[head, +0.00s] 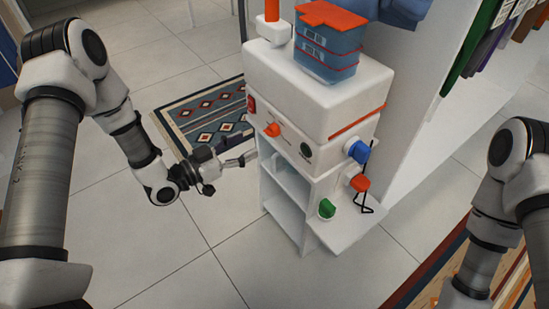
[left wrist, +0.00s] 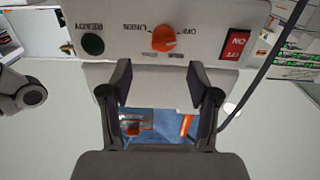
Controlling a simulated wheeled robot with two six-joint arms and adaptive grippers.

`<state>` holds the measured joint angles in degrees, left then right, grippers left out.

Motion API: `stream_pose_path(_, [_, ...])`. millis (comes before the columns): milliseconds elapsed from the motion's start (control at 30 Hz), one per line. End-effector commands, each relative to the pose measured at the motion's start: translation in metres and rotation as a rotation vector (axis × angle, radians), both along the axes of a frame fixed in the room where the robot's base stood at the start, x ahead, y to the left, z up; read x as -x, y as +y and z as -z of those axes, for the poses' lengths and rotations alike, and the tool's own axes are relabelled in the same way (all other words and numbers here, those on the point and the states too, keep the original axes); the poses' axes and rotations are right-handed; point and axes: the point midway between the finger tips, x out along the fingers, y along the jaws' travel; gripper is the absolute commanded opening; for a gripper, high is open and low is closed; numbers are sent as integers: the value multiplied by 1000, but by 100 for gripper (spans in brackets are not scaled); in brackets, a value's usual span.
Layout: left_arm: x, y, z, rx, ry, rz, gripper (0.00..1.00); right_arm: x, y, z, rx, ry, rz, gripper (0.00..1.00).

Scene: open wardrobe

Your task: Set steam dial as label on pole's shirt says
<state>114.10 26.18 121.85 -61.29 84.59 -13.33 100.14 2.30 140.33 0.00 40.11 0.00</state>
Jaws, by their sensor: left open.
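The steam dial (head: 271,130) is an orange knob on the front of a white steamer (head: 300,95). In the left wrist view the dial (left wrist: 164,39) sits on a panel with upside-down words; LINEN and OFF are readable, others are too small. My left gripper (head: 245,160) is open and empty, close in front of the panel and apart from the dial. Its fingers (left wrist: 160,82) show below the dial in the left wrist view. My right gripper is outside the view. I cannot make out a shirt label; blue fabric (head: 405,10) shows at the top.
A red ON switch (left wrist: 236,44) and a dark green READY light (left wrist: 93,44) flank the dial. The steamer carries a blue tank (head: 328,50) with an orange lid. Blue (head: 357,151), red (head: 360,183) and green (head: 326,208) knobs are lower right. A patterned rug (head: 208,105) lies behind.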

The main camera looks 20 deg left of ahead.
Motion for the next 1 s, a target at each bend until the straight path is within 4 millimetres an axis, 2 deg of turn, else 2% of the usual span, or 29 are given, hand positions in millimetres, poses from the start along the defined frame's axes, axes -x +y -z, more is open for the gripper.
stream_pose_path(33, [-2, 4, 14, 5, -11, -10, 61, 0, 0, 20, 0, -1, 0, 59])
stream_pose_path(67, [-3, 5, 13, 7, -16, -14, 61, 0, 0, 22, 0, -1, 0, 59])
stream_pose_path(267, [-17, -6, 8, 2, -21, -10, 61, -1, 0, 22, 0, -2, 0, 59])
stream_pose_path(500, [-53, -35, 9, 3, -20, -10, 61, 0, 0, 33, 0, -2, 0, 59])
stream_pose_path(600, [-62, -41, 9, 4, -18, -11, 61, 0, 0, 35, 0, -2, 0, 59])
stream_pose_path(867, [-66, -43, 7, 6, -16, -15, 61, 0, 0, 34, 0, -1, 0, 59])
stream_pose_path(933, [-66, -43, 8, 6, -16, -15, 43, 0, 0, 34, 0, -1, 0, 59])
stream_pose_path(1000, [-66, -43, 8, 6, -16, -15, 18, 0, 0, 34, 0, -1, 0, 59])
